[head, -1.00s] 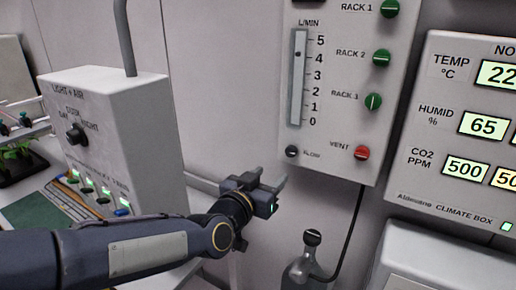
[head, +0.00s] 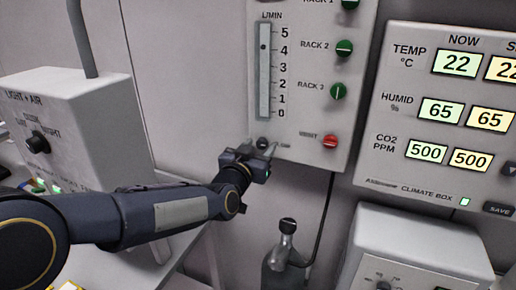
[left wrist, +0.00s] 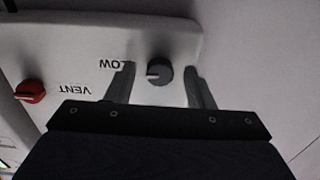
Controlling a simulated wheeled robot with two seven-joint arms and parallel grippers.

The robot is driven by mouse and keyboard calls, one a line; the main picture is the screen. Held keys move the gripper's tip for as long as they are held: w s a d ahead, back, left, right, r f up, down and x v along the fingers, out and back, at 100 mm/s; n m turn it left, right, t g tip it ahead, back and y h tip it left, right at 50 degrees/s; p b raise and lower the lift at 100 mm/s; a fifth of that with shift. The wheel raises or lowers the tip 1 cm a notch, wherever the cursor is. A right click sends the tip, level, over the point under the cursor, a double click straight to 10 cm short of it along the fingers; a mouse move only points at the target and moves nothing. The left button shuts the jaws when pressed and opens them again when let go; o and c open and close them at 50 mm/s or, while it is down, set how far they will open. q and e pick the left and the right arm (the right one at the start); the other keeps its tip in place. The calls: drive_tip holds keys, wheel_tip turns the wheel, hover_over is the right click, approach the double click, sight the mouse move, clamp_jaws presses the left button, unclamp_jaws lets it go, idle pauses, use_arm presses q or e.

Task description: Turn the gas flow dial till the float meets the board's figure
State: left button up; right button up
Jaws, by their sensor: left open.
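The gas flow dial (head: 262,143) is a small dark knob at the lower left of the gas panel, partly hidden by my left gripper in the head view. The tall flow tube (head: 264,80) has a small dark float (head: 263,47) near the 4 mark. My left gripper (head: 264,150) is open at the dial. In the left wrist view the grey dial (left wrist: 159,71) sits between its two spread fingers, with gaps visible on both sides. I see no board naming a target flow figure. My right gripper is not in view.
The red vent knob (head: 330,141) is right of the dial, with green rack knobs (head: 338,91) above. A climate box (head: 440,120) hangs at right. A gas bottle (head: 285,255) stands below. A light and air box (head: 75,130) is at left.

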use_arm(q)
drive_tip(key=c, duration=1)
drive_tip(key=n+b, duration=0.1)
drive_tip(key=b, duration=0.1)
drive_tip(key=shift+f+b, duration=0.3)
drive_tip(key=shift+r+n+b, duration=0.1)
drive_tip(key=shift+n+b, duration=0.2)
drive_tip(key=shift+n, duration=0.1)
drive_tip(key=shift+r, duration=0.15)
drive_tip(key=o, duration=1)
drive_tip(key=v, duration=0.8)
drive_tip(key=shift+b, duration=0.35)
drive_tip(key=shift+w, duration=0.1)
